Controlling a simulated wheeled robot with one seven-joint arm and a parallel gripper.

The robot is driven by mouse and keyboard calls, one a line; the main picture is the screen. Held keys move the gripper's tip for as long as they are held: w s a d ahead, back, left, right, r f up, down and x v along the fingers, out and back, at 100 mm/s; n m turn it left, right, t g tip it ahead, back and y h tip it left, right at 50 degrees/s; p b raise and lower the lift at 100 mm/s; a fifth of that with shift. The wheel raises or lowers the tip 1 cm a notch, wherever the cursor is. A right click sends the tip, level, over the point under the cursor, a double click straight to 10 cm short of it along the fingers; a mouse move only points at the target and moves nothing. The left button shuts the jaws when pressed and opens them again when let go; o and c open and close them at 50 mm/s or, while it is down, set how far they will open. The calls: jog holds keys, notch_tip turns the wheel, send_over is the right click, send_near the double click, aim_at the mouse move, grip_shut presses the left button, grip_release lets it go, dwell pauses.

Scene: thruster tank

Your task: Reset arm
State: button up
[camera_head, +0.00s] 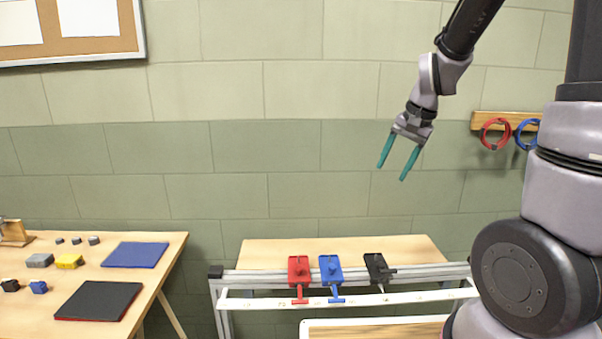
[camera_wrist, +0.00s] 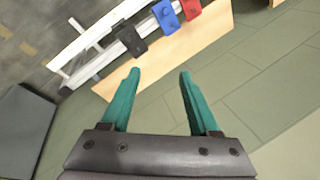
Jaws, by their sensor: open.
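My gripper (camera_head: 395,160) hangs in the air in front of the tiled wall, above the rail frame with the thrusters. Its two teal fingers point down and stand apart with nothing between them. In the wrist view my gripper (camera_wrist: 157,78) is also open and empty. Parts of my own arm fill the right side of the head view.
A silver rail frame (camera_head: 245,278) carries a red clamp-like unit (camera_head: 299,272), a blue one (camera_head: 330,272) and a black one (camera_head: 375,266). A table at left holds a blue mat (camera_head: 135,255), a black mat (camera_head: 98,301) and a yellow block (camera_head: 69,261).

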jog(key=s+d+r+n+t, duration=0.1)
jog(key=s+r+t, duration=0.3)
jog(key=s+r, duration=1.1)
jog(key=shift+d+n+h, duration=0.4)
jog(key=shift+n, duration=0.4)
